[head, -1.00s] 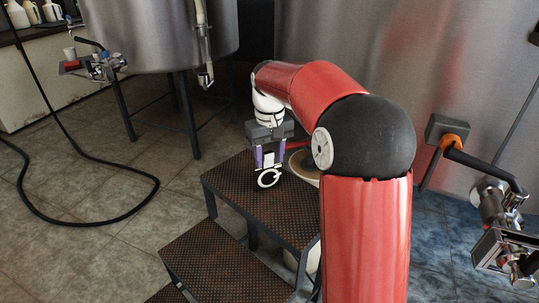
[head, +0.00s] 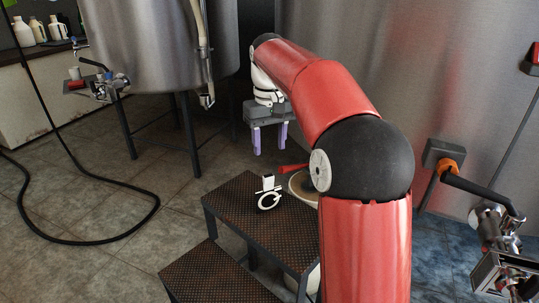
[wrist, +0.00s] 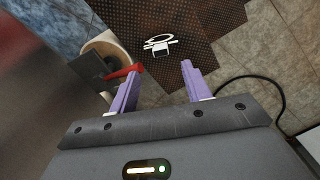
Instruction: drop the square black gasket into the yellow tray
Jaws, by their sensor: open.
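My gripper (head: 270,149) is open and empty, its two purple fingers pointing down above the far part of the rusty step platform (head: 290,238). The fingers also show in the wrist view (wrist: 162,72). I cannot make out a square black gasket for certain, and I see no yellow tray.
A cream round container (wrist: 95,48) stands beside the platform, with a dark plate and red handle (wrist: 125,72) over it, near the left finger. A lower step (head: 215,275) is in front. Steel tanks stand behind; a black hose (head: 110,240) lies on the left floor.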

